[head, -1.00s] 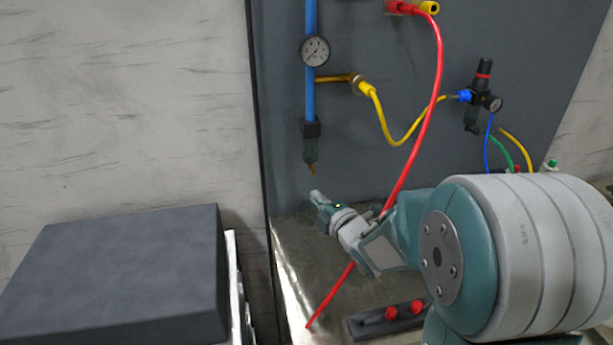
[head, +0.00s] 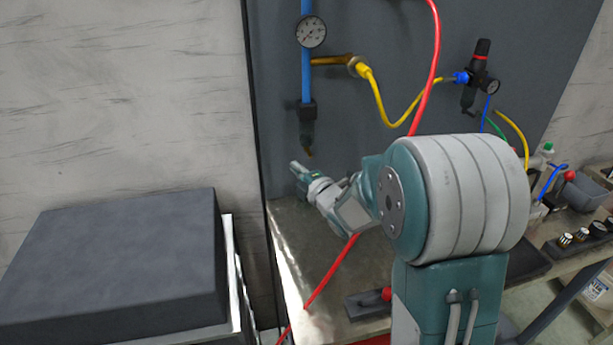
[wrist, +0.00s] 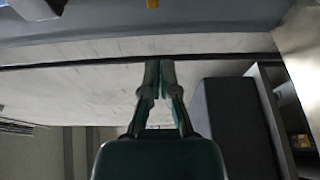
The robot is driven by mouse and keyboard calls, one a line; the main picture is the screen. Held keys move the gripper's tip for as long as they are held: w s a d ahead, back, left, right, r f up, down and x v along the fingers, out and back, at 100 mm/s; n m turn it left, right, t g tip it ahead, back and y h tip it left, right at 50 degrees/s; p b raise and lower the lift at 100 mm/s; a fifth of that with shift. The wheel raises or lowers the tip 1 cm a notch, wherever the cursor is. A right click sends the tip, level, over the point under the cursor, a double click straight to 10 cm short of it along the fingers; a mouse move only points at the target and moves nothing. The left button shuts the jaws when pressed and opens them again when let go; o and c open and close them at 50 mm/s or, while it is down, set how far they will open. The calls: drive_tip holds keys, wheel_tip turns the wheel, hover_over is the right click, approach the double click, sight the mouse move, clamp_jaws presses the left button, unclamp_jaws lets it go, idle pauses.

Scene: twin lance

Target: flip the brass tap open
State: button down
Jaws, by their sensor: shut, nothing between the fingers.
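A blue pipe (head: 306,80) runs down the grey panel and ends in a dark filter body (head: 307,125). A small brass piece (head: 308,152) sticks out at its lower end. A brass fitting (head: 330,61) branches off higher up and joins a yellow hose. I cannot tell for sure which of these is the tap. My gripper (head: 296,167) is just below and left of the lower brass piece in the head view, apparently apart from it. In the wrist view my gripper (wrist: 160,65) has its fingertips together and empty. A yellow-brass bit (wrist: 152,3) shows at the top edge there.
A round gauge (head: 311,32) sits on the blue pipe. A red hose (head: 433,70) hangs down the panel and passes behind my arm to the metal bench (head: 300,240). A regulator (head: 475,75) is at right. A dark block (head: 125,255) stands at left.

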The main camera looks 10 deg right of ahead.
sight(308, 151)
drive_tip(key=shift+w+d, duration=1.45)
drive_tip(key=shift+w, duration=0.3)
drive_tip(key=shift+y, duration=0.3)
drive_tip(key=shift+s+d+n, duration=0.1)
drive_tip(key=shift+n, duration=0.2)
